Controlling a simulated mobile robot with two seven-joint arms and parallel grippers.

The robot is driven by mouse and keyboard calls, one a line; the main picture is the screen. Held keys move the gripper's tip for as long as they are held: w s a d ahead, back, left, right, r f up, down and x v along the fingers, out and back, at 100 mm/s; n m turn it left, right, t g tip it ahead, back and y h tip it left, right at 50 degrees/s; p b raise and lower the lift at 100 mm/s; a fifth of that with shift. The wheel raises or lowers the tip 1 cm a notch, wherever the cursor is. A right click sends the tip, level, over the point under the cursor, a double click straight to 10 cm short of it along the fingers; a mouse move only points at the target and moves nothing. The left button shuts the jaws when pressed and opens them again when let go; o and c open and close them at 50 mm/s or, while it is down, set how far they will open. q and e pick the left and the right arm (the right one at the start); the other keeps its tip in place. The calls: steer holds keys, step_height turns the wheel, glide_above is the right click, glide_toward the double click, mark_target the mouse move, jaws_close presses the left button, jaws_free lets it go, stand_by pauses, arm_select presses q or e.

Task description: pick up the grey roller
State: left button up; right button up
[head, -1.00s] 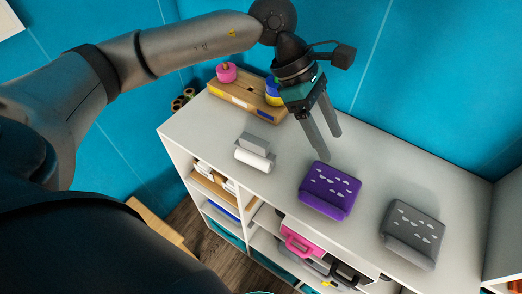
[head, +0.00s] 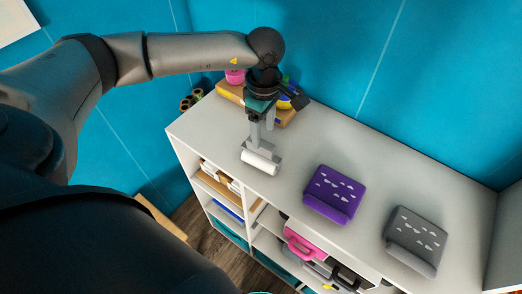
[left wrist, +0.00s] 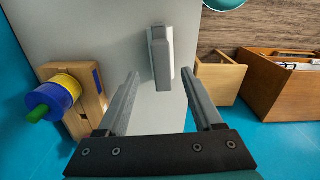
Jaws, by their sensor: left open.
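The grey roller (head: 262,161), a light grey block with a white cylinder along its front, lies on the white shelf top. In the left wrist view the roller (left wrist: 160,58) sits ahead, roughly in line with the gap between my fingers. My left gripper (head: 262,139) is open and points down just above and behind the roller, partly covering its back. In the left wrist view one finger of the gripper (left wrist: 160,76) is on each side of the gap. My right gripper is not in view.
A purple holder (head: 333,191) and a dark grey holder (head: 414,240) stand to the right on the shelf top (head: 380,170). A wooden block with coloured pegs (left wrist: 90,95) is behind my gripper. Shelf compartments with a pink-handled case (head: 302,246) are below.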

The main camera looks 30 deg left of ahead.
mark_target(261, 154)
arm_select(q)
steer(key=shift+s+a+f+p, duration=0.1)
steer(key=shift+f+p, duration=0.2)
steer(key=shift+f, duration=1.1)
steer(key=shift+s+a+f+p, duration=0.1)
steer(key=shift+f+p, duration=0.15)
steer(key=shift+f, duration=1.1)
steer(key=shift+c, duration=0.2)
jaws_close()
